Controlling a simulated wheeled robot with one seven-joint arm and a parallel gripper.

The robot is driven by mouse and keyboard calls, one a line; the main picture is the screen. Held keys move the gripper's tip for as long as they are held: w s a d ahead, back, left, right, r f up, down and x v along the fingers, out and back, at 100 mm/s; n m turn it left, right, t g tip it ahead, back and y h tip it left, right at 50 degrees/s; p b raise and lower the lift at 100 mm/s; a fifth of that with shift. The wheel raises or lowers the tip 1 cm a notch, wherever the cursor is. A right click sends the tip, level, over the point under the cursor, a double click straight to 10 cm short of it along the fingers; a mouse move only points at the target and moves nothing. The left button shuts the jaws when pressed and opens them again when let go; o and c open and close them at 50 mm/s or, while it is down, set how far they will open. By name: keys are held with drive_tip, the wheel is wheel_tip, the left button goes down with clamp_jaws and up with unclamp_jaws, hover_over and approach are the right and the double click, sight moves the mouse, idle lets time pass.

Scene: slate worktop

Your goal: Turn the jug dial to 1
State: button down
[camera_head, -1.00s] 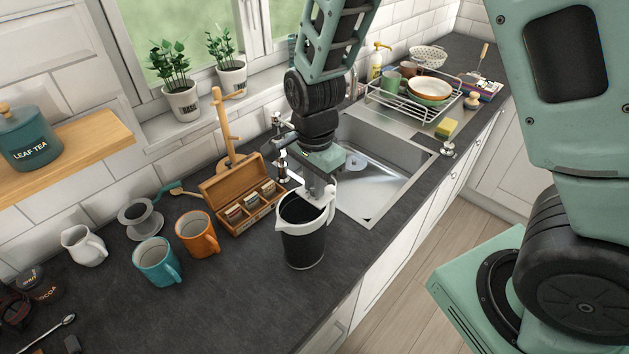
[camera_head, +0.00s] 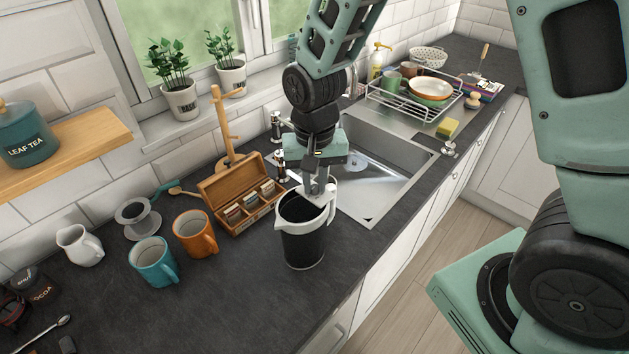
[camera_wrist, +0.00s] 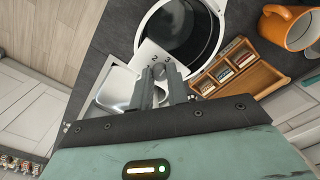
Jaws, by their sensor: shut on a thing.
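The jug (camera_head: 302,240) is black with a white rim, spout and handle, and stands upright on the worktop by the sink. Its open top shows in the wrist view (camera_wrist: 186,38). A white plate on its rim carries the dial (camera_wrist: 159,72), a small grey knob, with the numbers 2 and 3 readable beside it. My gripper (camera_wrist: 161,78) is shut on the dial from above. In the head view my gripper (camera_head: 316,190) comes down at the jug's back right rim, and its fingers hide the dial there.
An open wooden tea box (camera_head: 240,205) stands just left of the jug, with an orange mug (camera_head: 195,236) and a teal mug (camera_head: 154,263) further left. The sink (camera_head: 375,185) lies to the right. The worktop in front of the jug is clear.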

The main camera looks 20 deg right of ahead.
sight(315, 186)
drive_tip(key=n, duration=1.2)
drive_tip(key=shift+r+n+p, duration=0.1)
drive_tip(key=shift+n+p, duration=0.3)
drive_tip(key=n+p, duration=0.2)
drive_tip(key=n, duration=0.3)
drive_tip(key=shift+n+p, duration=0.85)
drive_tip(key=shift+n, duration=1.55)
drive_tip(key=c, duration=1.3)
unclamp_jaws()
drive_tip(key=shift+c, duration=0.2)
wheel_tip(315, 186, up, 17)
drive_tip(key=b, duration=0.1)
drive_tip(key=shift+r, duration=0.15)
